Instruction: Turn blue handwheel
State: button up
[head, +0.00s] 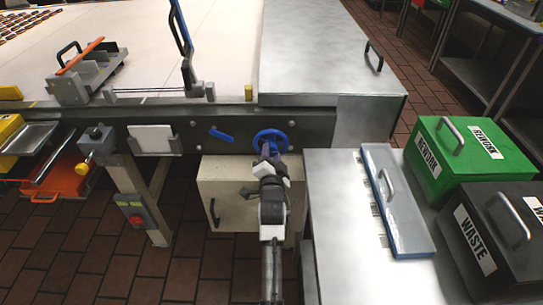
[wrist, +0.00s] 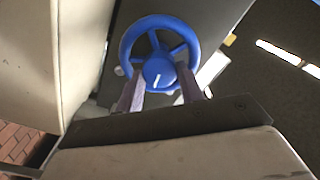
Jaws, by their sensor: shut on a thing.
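In the wrist view my two fingers (wrist: 160,92) stand at the lower part of the wheel, one on each side of the hub. They are shut on the wheel; the exact contact is partly hidden behind the fingers and hub.
A blue lever (head: 221,135) sits on the rail left of the wheel. A beige cabinet (head: 228,180) is below. A steel table (head: 335,215) with a lidded tray (head: 408,230), a green rework bin (head: 440,165) and a dark waste bin (head: 480,262) stands right. Open floor lies left.

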jog(key=m, duration=0.4)
jog(key=shift+r+m, duration=0.1)
jog(key=shift+m, duration=0.3)
dwell(0.4)
jog(key=o, duration=1)
jog(key=shift+w, duration=0.1)
jog(key=shift+f, duration=0.2)
